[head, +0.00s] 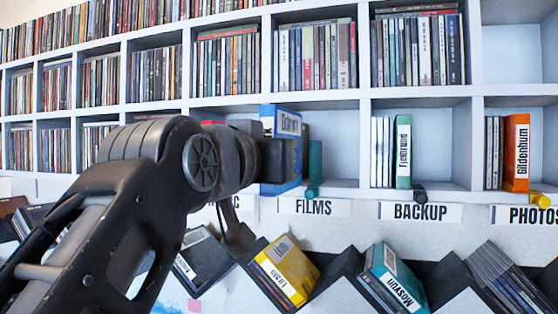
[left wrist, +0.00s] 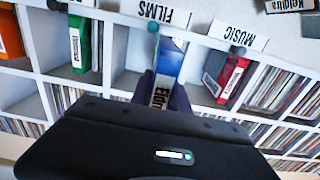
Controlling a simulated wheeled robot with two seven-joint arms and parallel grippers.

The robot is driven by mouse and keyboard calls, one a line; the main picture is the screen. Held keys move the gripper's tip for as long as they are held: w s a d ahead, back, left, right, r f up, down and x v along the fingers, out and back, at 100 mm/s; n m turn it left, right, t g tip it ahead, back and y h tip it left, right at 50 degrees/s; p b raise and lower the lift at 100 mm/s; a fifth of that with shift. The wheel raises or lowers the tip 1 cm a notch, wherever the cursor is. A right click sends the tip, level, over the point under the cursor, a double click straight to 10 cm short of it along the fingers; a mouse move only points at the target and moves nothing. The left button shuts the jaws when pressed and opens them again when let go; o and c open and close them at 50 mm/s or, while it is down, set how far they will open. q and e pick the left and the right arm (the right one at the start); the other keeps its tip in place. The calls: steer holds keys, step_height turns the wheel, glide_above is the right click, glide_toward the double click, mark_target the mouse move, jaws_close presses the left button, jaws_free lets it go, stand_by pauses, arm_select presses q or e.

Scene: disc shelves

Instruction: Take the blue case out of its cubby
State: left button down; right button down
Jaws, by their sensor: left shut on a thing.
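The blue case (head: 268,122) with a white spine label stands upright at the left side of the cubby above the FILMS sign (head: 322,207). Its lower end overlaps the shelf's front edge in the head view; I cannot tell how far out it is. My left gripper (head: 290,152) is shut on the case and hides much of its middle. In the left wrist view, the case (left wrist: 169,66) sits between the two dark fingers (left wrist: 164,92), with part of its label showing. My right gripper is not in view.
A green case (head: 403,150) stands in the BACKUP cubby and an orange case (head: 516,150) in the PHOTOS cubby. A teal peg (head: 314,168) is at the FILMS shelf edge. Yellow (head: 287,272) and teal (head: 398,278) cases lie in slanted bins below.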

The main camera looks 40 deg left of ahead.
arm_select(q)
steer(key=b+v, duration=0.1)
steer(key=v, duration=0.5)
steer(key=shift+s, duration=0.15)
stand_by(0.4)
steer(key=shift+d, duration=0.1)
